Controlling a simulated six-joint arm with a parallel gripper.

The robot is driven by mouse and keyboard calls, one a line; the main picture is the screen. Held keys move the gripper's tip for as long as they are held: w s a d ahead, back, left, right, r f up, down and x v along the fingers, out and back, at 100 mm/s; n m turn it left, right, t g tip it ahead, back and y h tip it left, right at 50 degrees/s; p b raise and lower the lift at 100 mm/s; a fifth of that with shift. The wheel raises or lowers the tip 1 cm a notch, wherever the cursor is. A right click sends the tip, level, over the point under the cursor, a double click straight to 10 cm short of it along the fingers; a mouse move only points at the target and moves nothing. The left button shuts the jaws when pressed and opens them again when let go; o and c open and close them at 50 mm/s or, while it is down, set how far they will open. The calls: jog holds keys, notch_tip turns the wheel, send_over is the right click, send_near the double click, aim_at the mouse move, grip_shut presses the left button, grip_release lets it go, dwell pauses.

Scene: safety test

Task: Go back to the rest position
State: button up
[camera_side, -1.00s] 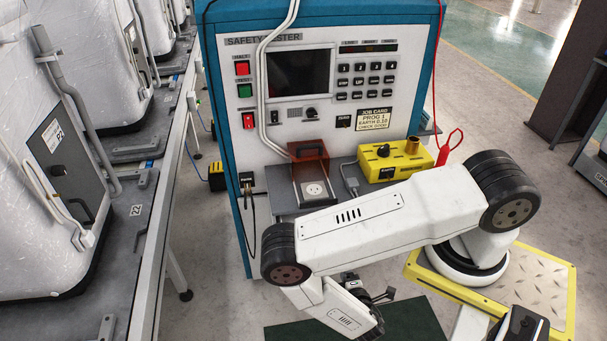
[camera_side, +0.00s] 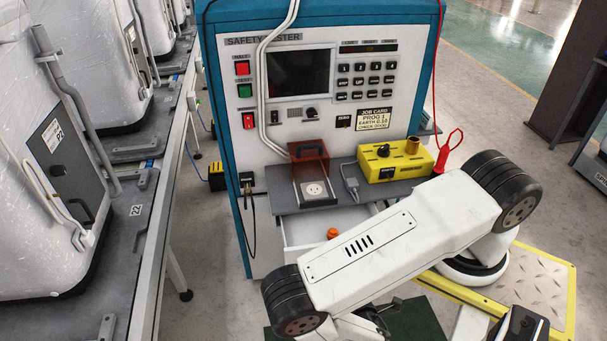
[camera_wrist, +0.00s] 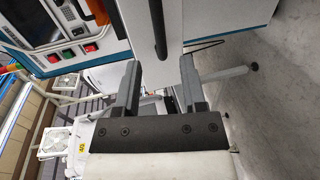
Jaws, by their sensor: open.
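My gripper (camera_wrist: 160,72) is open in the wrist view, with two grey fingers apart and nothing held between them. A dark bar-like handle (camera_wrist: 158,30) on a white panel (camera_wrist: 210,28) shows just beyond the fingertips, apart from them as far as I can tell. In the side view my gripper is mostly hidden behind my white arm, low in front of the safety tester (camera_side: 222,120). A white drawer (camera_side: 300,232) stands open under the tester's grey shelf (camera_side: 345,190), and an orange thing (camera_side: 332,233) shows in it.
A yellow box (camera_side: 395,160) with a red clip (camera_side: 441,158) sits on the shelf's right. A raised reddish cover (camera_side: 308,160) stands behind a socket (camera_side: 313,189). Wrapped machines on a conveyor (camera_side: 120,230) line the left.

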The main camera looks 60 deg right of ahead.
jog(key=w+a+r+m+g+y, duration=0.2)
jog(key=w+a+m+g+y, duration=0.25)
jog(key=w+a, duration=0.35)
jog(key=w+a+r+m+g+y, duration=0.1)
jog(key=w+a+r+m+y, duration=0.35)
jog(key=r, duration=0.45)
notch_tip(320, 180, up, 11)
jog(key=w+d+g+y, duration=0.1)
jog(key=w+d+y, duration=0.1)
jog(key=d+y, duration=0.1)
jog(key=s+d+r+g+h, duration=0.1)
jog(key=s+d+r+g, duration=0.1)
jog(key=s+d+r, duration=0.4)
notch_tip(320, 180, up, 4)
jog(key=shift+d+f, duration=0.1)
jog(key=shift+d, duration=0.6)
